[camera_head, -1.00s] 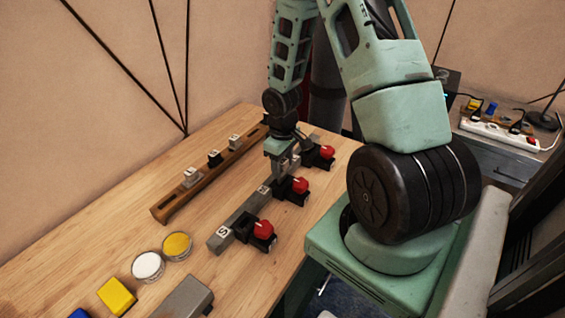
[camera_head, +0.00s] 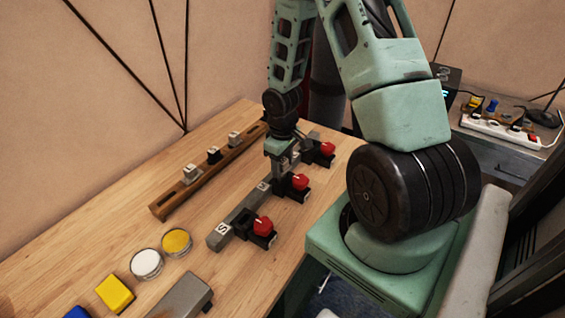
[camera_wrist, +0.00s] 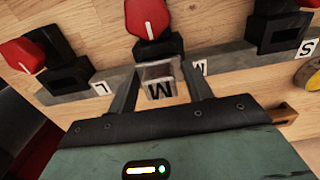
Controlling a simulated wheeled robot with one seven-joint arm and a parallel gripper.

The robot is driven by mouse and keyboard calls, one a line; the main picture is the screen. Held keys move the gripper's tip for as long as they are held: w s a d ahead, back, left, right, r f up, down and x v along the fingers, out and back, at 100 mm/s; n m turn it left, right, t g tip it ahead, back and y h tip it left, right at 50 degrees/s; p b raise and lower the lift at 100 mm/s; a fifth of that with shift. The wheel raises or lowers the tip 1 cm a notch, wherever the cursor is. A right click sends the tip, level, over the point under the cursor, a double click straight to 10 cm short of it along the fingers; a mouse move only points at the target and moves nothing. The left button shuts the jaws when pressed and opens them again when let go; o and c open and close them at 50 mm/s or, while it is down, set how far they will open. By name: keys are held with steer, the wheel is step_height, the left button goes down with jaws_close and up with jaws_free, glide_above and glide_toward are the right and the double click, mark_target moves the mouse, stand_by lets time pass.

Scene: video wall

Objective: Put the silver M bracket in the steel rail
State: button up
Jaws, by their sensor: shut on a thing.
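My gripper (camera_wrist: 160,85) is shut on the silver M bracket (camera_wrist: 158,72), whose M faces the wrist camera upside down. In the head view my gripper (camera_head: 284,160) is over the middle of the steel rail (camera_head: 245,206). The steel rail (camera_wrist: 122,78) runs across the wrist view, with labels L and S; a finger partly hides the M label (camera_wrist: 201,68). The bracket is at the middle position, in front of a red-knobbed black clamp (camera_wrist: 155,40). I cannot tell whether it touches the rail or sits in it.
Two more red-knobbed clamps (camera_head: 263,230) (camera_head: 325,152) stand along the steel rail. A wooden rail (camera_head: 167,210) with several small blocks lies parallel to the left. White (camera_head: 146,264) and yellow (camera_head: 176,242) discs, a yellow block (camera_head: 114,293) and a grey block (camera_head: 185,297) are nearer.

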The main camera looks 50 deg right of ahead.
steer(key=shift+f+b, duration=0.35)
steer(key=shift+f, duration=0.25)
stand_by(0.3)
steer(key=shift+f+b, duration=0.45)
steer(key=shift+f, duration=0.25)
steer(key=o, duration=1.7)
steer(key=shift+r+p, duration=3.3)
steer(key=shift+r, duration=0.25)
